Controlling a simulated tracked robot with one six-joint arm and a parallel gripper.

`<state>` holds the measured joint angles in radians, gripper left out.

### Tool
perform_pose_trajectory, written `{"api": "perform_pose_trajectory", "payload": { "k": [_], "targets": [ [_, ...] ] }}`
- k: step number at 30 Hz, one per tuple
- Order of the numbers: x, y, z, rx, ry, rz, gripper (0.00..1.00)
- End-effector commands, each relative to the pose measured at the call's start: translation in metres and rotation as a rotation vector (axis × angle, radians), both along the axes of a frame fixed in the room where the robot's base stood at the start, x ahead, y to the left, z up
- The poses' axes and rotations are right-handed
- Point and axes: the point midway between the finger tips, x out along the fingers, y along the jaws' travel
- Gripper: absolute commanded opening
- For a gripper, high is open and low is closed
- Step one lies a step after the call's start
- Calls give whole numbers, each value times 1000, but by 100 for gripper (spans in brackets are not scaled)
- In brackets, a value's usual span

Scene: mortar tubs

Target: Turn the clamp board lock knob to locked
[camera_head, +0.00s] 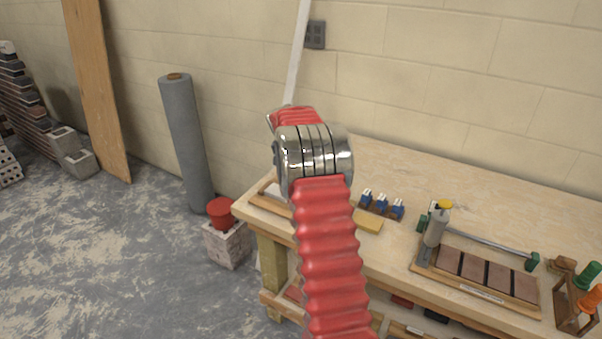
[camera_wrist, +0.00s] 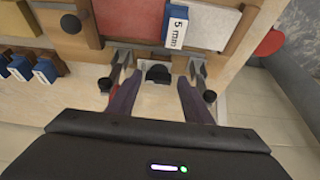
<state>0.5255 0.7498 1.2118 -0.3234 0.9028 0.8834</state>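The clamp board (camera_wrist: 135,44) fills the top of the wrist view, with a wooden frame and a red and a grey panel. A black knob (camera_wrist: 158,74) sits at its near edge, which I take for the lock knob; its setting cannot be read. My gripper (camera_wrist: 160,83) is open, with one dark finger on each side of the knob and a gap on both sides. Grey metal brackets with small black knobs stand just outside the fingers. In the head view my arm hides the gripper and most of the board (camera_head: 258,203) at the table's left end.
A blue tag marked 5 mm (camera_wrist: 176,26) rests on the board. Several blue blocks (camera_wrist: 45,70) stand to the left of it in the wrist view.

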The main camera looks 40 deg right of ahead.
Motion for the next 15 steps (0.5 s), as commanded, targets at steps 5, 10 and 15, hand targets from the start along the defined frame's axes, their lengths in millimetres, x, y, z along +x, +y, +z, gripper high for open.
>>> {"api": "perform_pose_trajectory", "payload": {
  "k": [5,10,15],
  "targets": [
    [-1,-1,0,0,1,0,52],
    [-1,-1,1,-2,1,-1,52],
    [-2,2,10,-2,0,0,52]
  ]
}}
